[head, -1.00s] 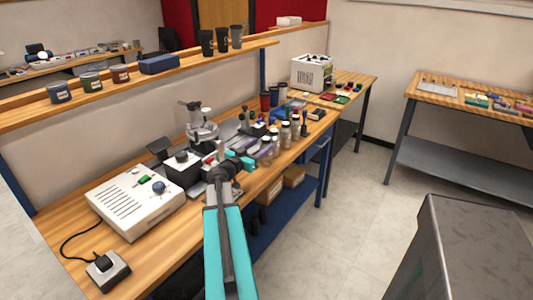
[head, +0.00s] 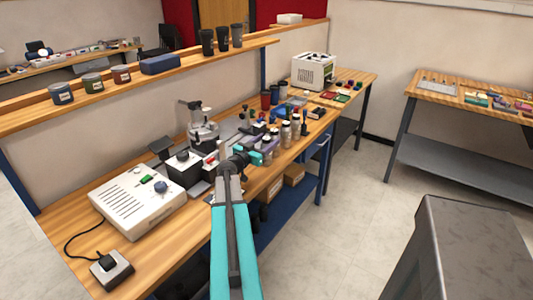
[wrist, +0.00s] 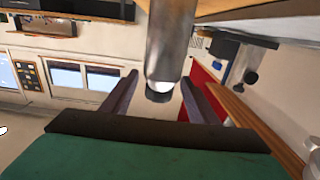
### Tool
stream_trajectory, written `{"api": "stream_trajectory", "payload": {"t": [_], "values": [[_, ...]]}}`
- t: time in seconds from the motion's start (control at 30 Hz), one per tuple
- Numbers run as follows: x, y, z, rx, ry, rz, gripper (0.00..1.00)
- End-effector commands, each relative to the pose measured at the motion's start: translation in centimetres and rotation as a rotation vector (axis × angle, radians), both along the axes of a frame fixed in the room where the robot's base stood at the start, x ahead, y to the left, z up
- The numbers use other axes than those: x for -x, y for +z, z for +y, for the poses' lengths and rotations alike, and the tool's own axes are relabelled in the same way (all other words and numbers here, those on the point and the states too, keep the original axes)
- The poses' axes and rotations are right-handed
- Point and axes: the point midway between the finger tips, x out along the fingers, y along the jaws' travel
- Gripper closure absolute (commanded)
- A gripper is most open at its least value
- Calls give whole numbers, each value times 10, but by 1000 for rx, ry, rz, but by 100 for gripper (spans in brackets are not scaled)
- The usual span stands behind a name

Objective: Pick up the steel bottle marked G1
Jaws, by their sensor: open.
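In the wrist view a steel bottle (wrist: 172,40) with a dark end comes down from the top edge. Its dark end lies between the two fingers of my gripper (wrist: 160,92) in the picture. The fingers are open, with a gap on each side of the bottle; the depth between them is hard to judge. No G1 mark is readable. In the head view my gripper (head: 266,147) is over the workbench beside a cluster of small bottles, including a silvery one (head: 286,134). My arm partly hides this area, and I cannot tell which bottle is G1.
Several bottles stand close together at the bench's front edge. A metal device (head: 203,128), a black box unit (head: 183,169) and a white control box (head: 138,204) stand left of my gripper. A shelf (head: 190,67) runs behind the bench. Open floor (head: 350,215) lies to the right.

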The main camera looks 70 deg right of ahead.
Motion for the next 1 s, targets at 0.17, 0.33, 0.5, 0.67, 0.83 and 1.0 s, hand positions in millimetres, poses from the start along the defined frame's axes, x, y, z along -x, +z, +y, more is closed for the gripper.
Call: {"api": "stream_trajectory", "payload": {"t": [0.17,0.33,0.5,0.67,0.83,1.0], "values": [[0,0,0,0,0,0,58],[0,0,0,0,-1,0,87],[1,0,0,0,-1,0,100],[1,0,0,0,-1,0,100],[1,3,0,1,-1,0,100],[1,10,0,1,-2,-1,100]]}}
